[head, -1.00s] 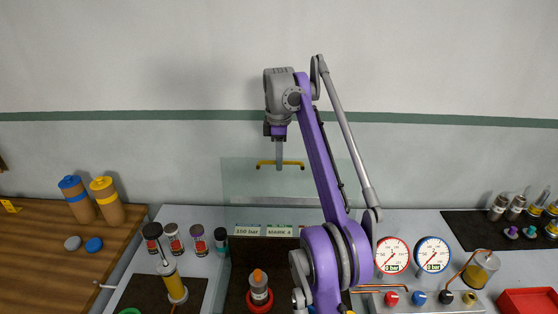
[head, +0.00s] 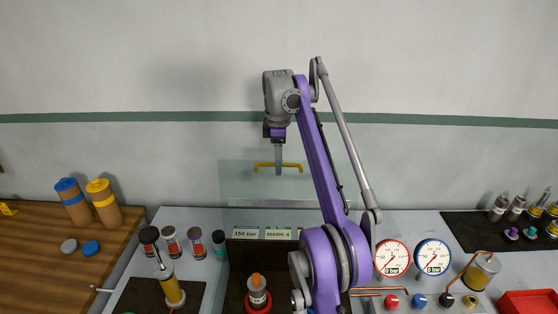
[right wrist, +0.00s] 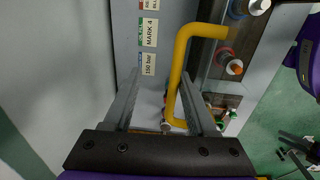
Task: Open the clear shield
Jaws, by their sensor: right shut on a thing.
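The clear shield (head: 240,185) shows faintly in the head view as a see-through panel. It stands up in front of the wall, above and behind a dark open-topped box (head: 236,285). A yellow handle (head: 292,166) runs along its upper part. My right gripper (head: 279,160) reaches down onto the handle from above and is shut on it. In the right wrist view the yellow handle (right wrist: 182,65) passes between the fingers of my right gripper (right wrist: 165,95). My right arm covers part of the shield's right side. My left gripper is not in view.
An orange-tipped fitting (head: 258,290) sits in the box, below a 150 bar label (head: 245,233) and a MARK 4 label (head: 278,233). Several dark-capped bottles (head: 170,240) stand left. Two gauges (head: 392,259) stand right, near a red tray (head: 528,302).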

